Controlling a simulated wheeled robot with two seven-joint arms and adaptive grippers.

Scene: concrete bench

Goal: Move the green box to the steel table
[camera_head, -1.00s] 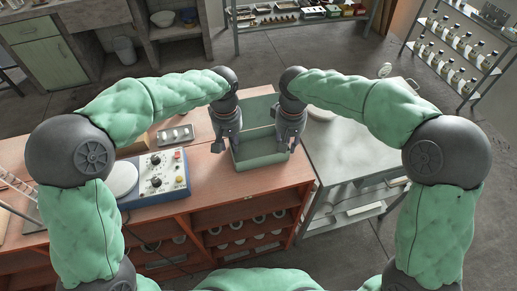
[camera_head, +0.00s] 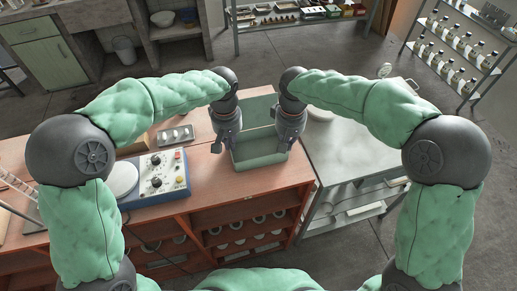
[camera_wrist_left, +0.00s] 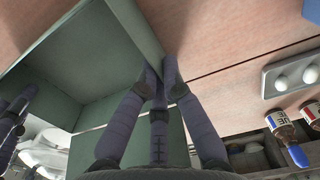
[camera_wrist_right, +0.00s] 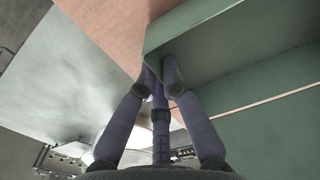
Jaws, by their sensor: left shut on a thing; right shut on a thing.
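The green box (camera_head: 259,150) is open-topped with a raised lid or back panel (camera_head: 258,108). It is over the right end of the wooden bench; whether it touches the bench top I cannot tell. My left gripper (camera_head: 228,146) is shut on the box's left wall, and the wall shows between its fingers (camera_wrist_left: 160,82) in the left wrist view. My right gripper (camera_head: 289,142) is shut on the right wall, with its fingers (camera_wrist_right: 160,72) on the rim in the right wrist view. The steel table (camera_head: 350,150) stands directly right of the bench.
On the bench, left of the box, are a blue control unit (camera_head: 158,178) and a tray with white pieces (camera_head: 175,135).

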